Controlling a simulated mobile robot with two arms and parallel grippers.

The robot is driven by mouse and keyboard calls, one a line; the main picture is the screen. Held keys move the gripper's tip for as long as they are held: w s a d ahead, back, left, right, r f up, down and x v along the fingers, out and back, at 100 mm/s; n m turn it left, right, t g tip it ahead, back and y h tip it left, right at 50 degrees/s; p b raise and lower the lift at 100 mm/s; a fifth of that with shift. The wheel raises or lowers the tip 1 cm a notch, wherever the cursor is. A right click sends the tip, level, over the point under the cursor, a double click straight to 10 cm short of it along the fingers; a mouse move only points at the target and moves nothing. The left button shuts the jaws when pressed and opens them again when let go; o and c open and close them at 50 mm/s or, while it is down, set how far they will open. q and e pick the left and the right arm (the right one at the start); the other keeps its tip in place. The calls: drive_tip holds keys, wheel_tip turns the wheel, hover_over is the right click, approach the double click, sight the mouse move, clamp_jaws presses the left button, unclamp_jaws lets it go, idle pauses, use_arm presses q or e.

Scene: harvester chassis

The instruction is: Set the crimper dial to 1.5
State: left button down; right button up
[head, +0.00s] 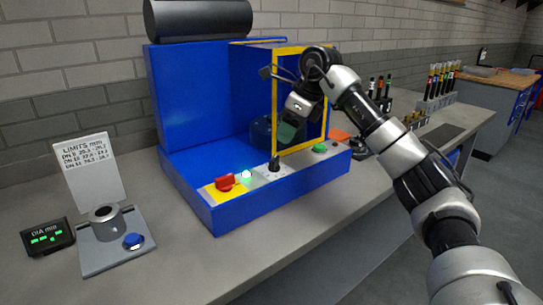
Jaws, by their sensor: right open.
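The crimper (185,95) is a large blue machine on the grey bench, with a yellow-edged frame (275,105) at its opening. On its sloping front panel a small black knob (274,163), which looks like the dial, stands upright on a pale plate. Its scale marks are too small to read. My left gripper is not in view.
At left are a gauge stand (104,220), a limits card (90,170) and a diameter display (47,238). Racked tools (437,90) stand at right.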

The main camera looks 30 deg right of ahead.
sight(275, 158)
drive_tip(key=x, duration=0.3)
drive_tip(key=shift+s+a+f, duration=0.15)
drive_tip(key=shift+f, duration=0.05)
drive_tip(key=x, duration=0.4)
drive_tip(key=shift+f, duration=0.1)
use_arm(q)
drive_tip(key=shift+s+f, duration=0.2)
use_arm(e)
drive_tip(key=shift+w+a+f, duration=0.2)
drive_tip(key=shift+w+f, duration=0.2)
drive_tip(key=shift+f, duration=0.2)
drive_tip(key=shift+c, duration=0.4)
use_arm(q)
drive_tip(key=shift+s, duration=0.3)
use_arm(e)
drive_tip(key=c, duration=0.6)
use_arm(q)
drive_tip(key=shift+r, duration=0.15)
use_arm(e)
drive_tip(key=shift+o, duration=0.2)
drive_tip(key=shift+r, duration=0.1)
